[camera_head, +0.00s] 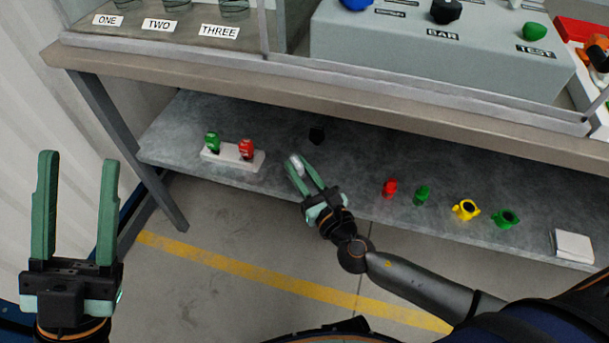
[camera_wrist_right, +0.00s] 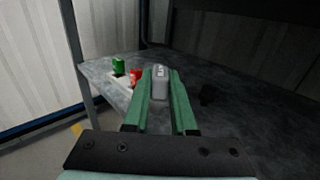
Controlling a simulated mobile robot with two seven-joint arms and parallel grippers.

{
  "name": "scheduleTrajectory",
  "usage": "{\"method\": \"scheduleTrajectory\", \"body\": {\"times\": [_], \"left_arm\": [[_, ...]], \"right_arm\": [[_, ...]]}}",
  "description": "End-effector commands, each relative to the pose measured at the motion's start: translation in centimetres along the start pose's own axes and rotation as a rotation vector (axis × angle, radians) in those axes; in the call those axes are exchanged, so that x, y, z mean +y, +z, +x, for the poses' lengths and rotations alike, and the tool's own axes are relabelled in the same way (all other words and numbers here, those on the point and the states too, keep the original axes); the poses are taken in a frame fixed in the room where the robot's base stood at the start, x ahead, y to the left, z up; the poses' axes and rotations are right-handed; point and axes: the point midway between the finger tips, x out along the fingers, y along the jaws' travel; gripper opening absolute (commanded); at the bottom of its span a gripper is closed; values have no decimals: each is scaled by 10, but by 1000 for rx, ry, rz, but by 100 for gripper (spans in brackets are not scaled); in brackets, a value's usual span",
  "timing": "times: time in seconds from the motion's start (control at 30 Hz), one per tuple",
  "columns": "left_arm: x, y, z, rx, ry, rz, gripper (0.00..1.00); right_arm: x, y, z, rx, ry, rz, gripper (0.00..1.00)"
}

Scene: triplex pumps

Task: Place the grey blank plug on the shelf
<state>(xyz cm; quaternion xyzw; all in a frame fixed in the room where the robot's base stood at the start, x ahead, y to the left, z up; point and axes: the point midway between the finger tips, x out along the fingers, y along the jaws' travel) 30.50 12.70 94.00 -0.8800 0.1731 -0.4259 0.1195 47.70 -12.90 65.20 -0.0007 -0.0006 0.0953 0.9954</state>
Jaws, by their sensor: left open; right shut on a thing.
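The grey blank plug (camera_head: 295,164) is between the fingers of my right gripper (camera_head: 302,176), which is shut on it. In the right wrist view the plug (camera_wrist_right: 160,84) stands upright between the green fingertips. The grey shelf (camera_head: 345,165) lies below the bench top, and the gripper is over its front part. I cannot tell whether the plug touches the shelf. My left gripper (camera_head: 76,205) is open and empty at the far left, in front of the bench.
A white holder (camera_head: 231,157) with a green and a red piece stands left of the plug. A black piece (camera_head: 317,134) lies behind. Red, green and yellow parts (camera_head: 466,210) and a white block (camera_head: 572,246) are to the right. The bench top edge (camera_head: 300,82) overhangs the shelf.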

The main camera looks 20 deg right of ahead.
Motion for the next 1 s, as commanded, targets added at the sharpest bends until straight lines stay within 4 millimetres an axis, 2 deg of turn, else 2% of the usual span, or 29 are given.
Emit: {"method": "scheduleTrajectory", "body": {"times": [0.1, 0.2, 0.3, 0.57, 0.83, 1.0], "left_arm": [[9, 16, -16, -7, 2, -23, 50], [16, 26, -26, -11, 3, -48, 50], [20, 32, -32, -14, 3, -70, 50], [24, 38, -38, -20, 3, -90, 50], [37, 58, -58, -33, 10, -102, 50], [39, 58, -58, -38, 19, -95, 50]], "right_arm": [[-18, -24, 23, -1, -1, -2, 0], [-27, -44, 34, -1, 0, -3, 0], [-34, -55, 43, -1, -1, -1, 0], [-41, -66, 52, -1, 0, 0, 0], [-44, -101, 55, 2, 1, 0, 0], [-44, -100, 55, 1, 0, 1, 0]]}}
